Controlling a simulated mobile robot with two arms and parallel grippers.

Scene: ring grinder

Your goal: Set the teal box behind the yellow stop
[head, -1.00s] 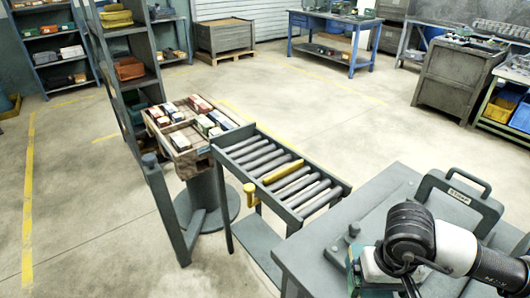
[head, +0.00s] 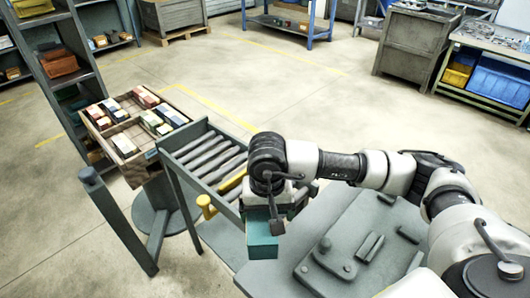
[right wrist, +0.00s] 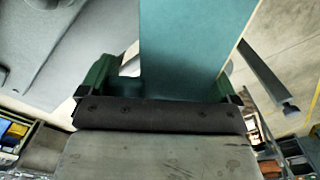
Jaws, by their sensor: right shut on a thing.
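The teal box (head: 263,240) hangs below my right gripper (head: 266,212), upright, at the near end of the roller conveyor and by the grey table's left edge. In the right wrist view the teal box (right wrist: 185,45) fills the space between the green fingers of the gripper (right wrist: 165,75), which is shut on it. The yellow stop (head: 232,182) is a bar across the rollers, with a yellow knob (head: 206,205) at the conveyor's left side. My right wrist hides the stop's right part and the rollers near it. My left gripper is out of view.
The roller conveyor (head: 205,156) has bare rollers on the far side of the stop. A wooden tray (head: 133,166) with several small boxes stands beyond it. The grey table (head: 315,235) carries a flat grey fixture (head: 362,240). A grey post (head: 120,220) stands at left.

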